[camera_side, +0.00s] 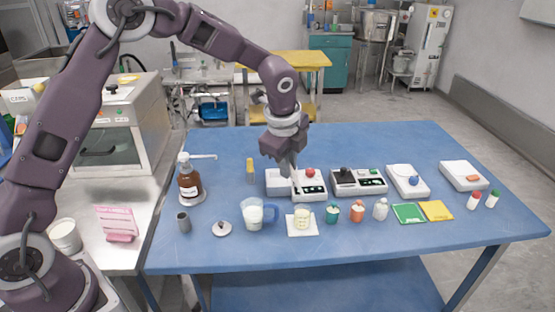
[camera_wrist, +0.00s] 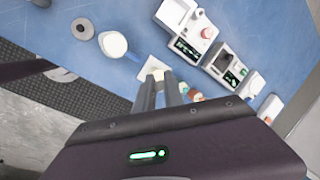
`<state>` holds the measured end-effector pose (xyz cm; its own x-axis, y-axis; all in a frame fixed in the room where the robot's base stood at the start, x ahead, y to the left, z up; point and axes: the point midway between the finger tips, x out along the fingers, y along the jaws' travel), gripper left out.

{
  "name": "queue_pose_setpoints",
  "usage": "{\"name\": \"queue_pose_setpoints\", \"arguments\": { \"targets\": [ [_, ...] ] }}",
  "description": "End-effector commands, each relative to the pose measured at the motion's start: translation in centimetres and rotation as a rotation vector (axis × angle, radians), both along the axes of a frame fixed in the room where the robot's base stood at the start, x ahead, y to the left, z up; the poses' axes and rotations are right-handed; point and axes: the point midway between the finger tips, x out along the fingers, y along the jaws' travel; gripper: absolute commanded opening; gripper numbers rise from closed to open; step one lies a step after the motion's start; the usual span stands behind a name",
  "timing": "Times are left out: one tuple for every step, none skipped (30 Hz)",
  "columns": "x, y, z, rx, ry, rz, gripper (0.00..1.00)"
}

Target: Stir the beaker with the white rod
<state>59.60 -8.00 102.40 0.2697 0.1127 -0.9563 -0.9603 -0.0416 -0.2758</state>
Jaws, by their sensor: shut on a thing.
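A clear beaker (camera_side: 303,218) with pale yellow contents stands on a white pad (camera_side: 290,233), in front of and below my gripper. A jug with a blue handle (camera_side: 252,214) and white contents stands left of it; it also shows in the wrist view (camera_wrist: 113,44).
White devices (camera_side: 310,186) stand behind the beaker and to its right. Small bottles (camera_side: 357,212) stand close to its right. The table's front edge is clear.

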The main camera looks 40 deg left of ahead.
Motion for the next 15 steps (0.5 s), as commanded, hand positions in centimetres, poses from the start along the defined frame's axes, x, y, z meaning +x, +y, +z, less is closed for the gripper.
{"name": "queue_pose_setpoints", "arguments": {
  "targets": [
    [-0.2, 0.2, -0.5, 0.001, 0.002, 0.000, 0.00],
    [-0.3, 0.3, -0.8, 0.001, 0.002, 0.000, 0.00],
    [-0.5, 0.5, -1.2, 0.001, 0.003, 0.000, 0.00],
    [-0.6, 0.6, -1.4, 0.000, 0.002, -0.001, 0.00],
    [-0.7, 0.7, -1.7, 0.001, 0.002, 0.000, 0.00],
    [-0.8, 0.8, -2.1, 0.001, 0.002, 0.000, 0.00],
    [-0.9, 0.9, -2.4, 0.001, 0.002, 0.000, 0.00],
    [-1.0, 1.0, -2.7, 0.002, 0.002, 0.000, 0.00],
    [-1.2, 1.2, -3.0, 0.002, 0.002, 0.000, 0.00],
    [-1.3, 1.3, -3.3, 0.002, 0.003, -0.001, 0.00],
    [-1.4, 1.4, -3.6, 0.001, 0.003, -0.001, 0.00],
    [-1.3, 1.3, -4.0, 0.000, 0.002, -0.002, 0.00],
    [-1.2, 1.2, -4.3, 0.000, 0.002, -0.001, 0.00],
    [-1.1, 1.1, -4.6, 0.000, 0.002, -0.001, 0.00],
    [-1.0, 0.9, -5.0, 0.000, 0.003, -0.002, 0.00]
  ]
}}
